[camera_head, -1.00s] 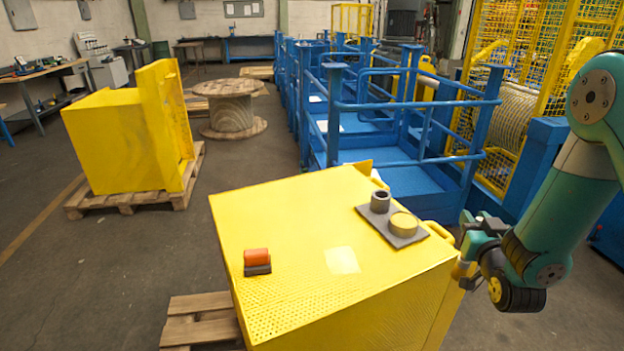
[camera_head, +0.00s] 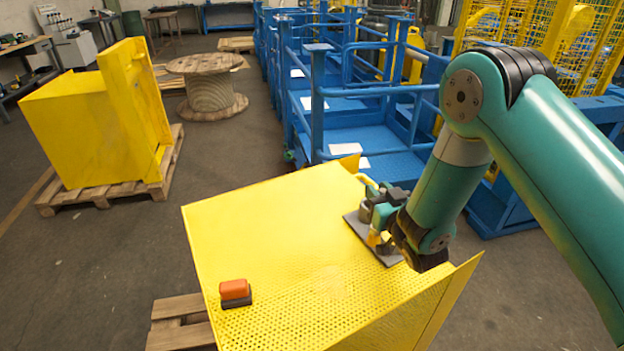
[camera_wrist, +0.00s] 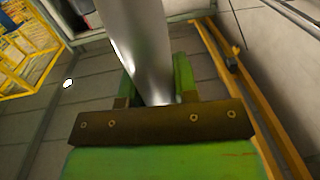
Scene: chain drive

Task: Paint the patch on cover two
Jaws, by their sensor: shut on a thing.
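The yellow cover (camera_head: 255,225) in front of me has a perforated near part. On its top, a faint square patch (camera_head: 329,281) is nearly the same yellow as the cover around it. My gripper (camera_head: 377,218) is over the dark mat (camera_head: 353,224) at the cover's right side, away from the patch. In the wrist view my gripper (camera_wrist: 150,103) is shut on a grey metal-looking tool (camera_wrist: 143,45); its far end is out of view. My gripper hides most of the mat, and the round yellow-topped thing there cannot be told clearly.
An orange-and-dark block (camera_head: 235,292) lies on the cover's left part. Another yellow cover (camera_head: 75,130) stands on a pallet (camera_head: 100,195) at left. Blue railed frames (camera_head: 318,110) stand behind, with a wooden spool (camera_head: 209,90) near them. Open floor lies at left.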

